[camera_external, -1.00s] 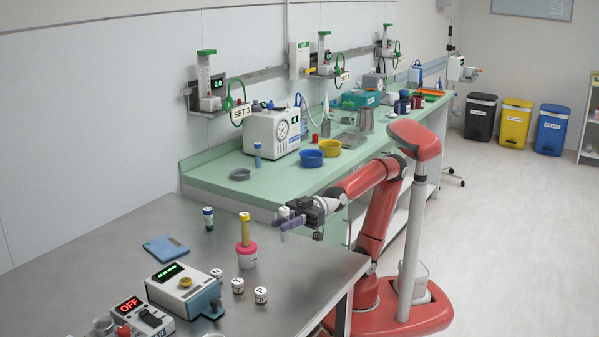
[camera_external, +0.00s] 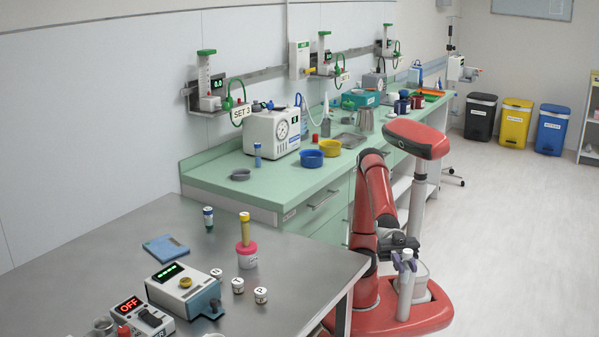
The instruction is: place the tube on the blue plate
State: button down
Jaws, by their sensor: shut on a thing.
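The blue plate (camera_external: 166,248) lies flat on the steel table, left of the middle. My gripper (camera_external: 405,262) is off the right edge of that table, low in front of my column. The tube is far to the right of the plate.
On the steel table (camera_external: 290,270) stand a yellow-topped tube in a pink-lidded jar (camera_external: 246,255), a dark vial (camera_external: 208,218), small white-lidded jars (camera_external: 260,295) and a device with a green display (camera_external: 185,290). The green counter (camera_external: 235,187) runs behind. Table room right of the jar is clear.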

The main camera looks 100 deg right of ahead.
jog(key=s+a+f+b, duration=0.1)
jog(key=a+f, duration=0.2)
jog(key=f, duration=0.8)
jog(key=s+a+f+b, duration=0.15)
jog(key=a+f, duration=0.25)
jog(key=f, duration=0.7)
jog(key=w+a+r+m+t+p, duration=0.25)
jog(key=w+r, duration=0.75)
jog(key=r, duration=0.5)
jog(key=w+d+r+m+t+h+b, duration=0.1)
jog(key=w+d+r+t, duration=0.1)
jog(key=w+d+r, duration=0.35)
jog(key=w+d+r+m+t+h+b, duration=0.1)
jog(key=w+d+r+t, duration=0.15)
jog(key=w+r, duration=0.45)
jog(key=w+d+r+m+t+h+b, duration=0.1)
jog(key=w+d+r, duration=0.1)
jog(key=w+d, duration=0.35)
jog(key=w+d+r+m+t+h+b, duration=0.1)
jog(key=w+d+r+m+t+h, duration=0.15)
jog(key=d, duration=0.55)
jog(key=s+d+r+b, duration=0.1)
jog(key=s+d+r, duration=0.2)
jog(key=d, duration=0.3)
jog(key=s+d+r+n+b, duration=0.1)
jog(key=s+d+r, duration=0.2)
jog(key=d+r, duration=0.2)
jog(key=shift+d+g+y, duration=0.45)
jog(key=shift+d, duration=0.05)
